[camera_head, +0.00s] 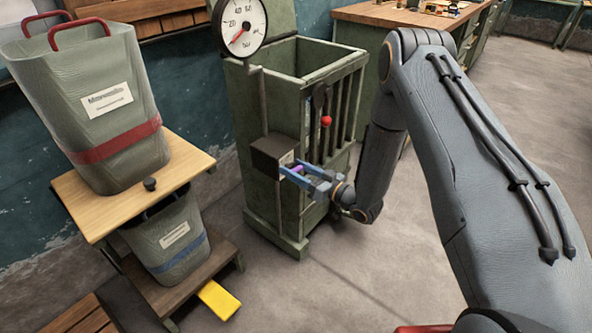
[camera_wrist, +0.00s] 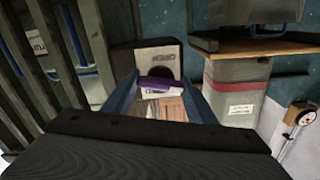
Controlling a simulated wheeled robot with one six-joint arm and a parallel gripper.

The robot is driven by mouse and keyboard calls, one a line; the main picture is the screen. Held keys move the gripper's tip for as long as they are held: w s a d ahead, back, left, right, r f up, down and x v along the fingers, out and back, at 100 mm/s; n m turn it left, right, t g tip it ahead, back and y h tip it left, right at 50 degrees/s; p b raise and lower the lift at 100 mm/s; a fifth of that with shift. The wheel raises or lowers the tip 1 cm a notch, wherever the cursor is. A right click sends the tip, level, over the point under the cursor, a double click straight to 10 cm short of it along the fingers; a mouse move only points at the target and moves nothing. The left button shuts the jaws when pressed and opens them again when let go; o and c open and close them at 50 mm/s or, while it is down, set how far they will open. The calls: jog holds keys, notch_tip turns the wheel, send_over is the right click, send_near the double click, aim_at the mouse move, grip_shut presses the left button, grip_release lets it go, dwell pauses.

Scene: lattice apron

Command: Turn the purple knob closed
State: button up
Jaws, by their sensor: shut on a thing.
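The purple knob (camera_head: 297,169) sits on the front of a dark box (camera_head: 270,157) fixed to the side of a green slatted cabinet. My gripper (camera_head: 299,174) reaches it from the right with its blue fingers on either side. In the wrist view, the purple knob (camera_wrist: 158,84) lies between the fingertips of my gripper (camera_wrist: 160,90), in front of the dark box (camera_wrist: 121,59) with a pale label. The fingers are shut on the knob.
A round gauge (camera_head: 240,27) with a red needle stands above the box. A red-knobbed lever (camera_head: 326,120) hangs on the green cabinet (camera_head: 262,95). Left, a wooden stand (camera_head: 190,165) holds a red-banded bin (camera_head: 95,100) and a blue-banded bin (camera_head: 172,245). Open floor (camera_head: 330,290) lies in front.

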jog(key=m, duration=0.7)
jog(key=shift+f, duration=0.1)
jog(key=m, duration=0.4)
jog(key=shift+w+d+b, duration=0.1)
jog(key=shift+b, duration=0.2)
jog(key=shift+f+m, duration=0.1)
jog(key=shift+m, duration=2)
jog(key=o, duration=1.1)
jog(key=shift+c, duration=0.2)
jog(key=v, duration=0.8)
jog(key=shift+b, duration=0.3)
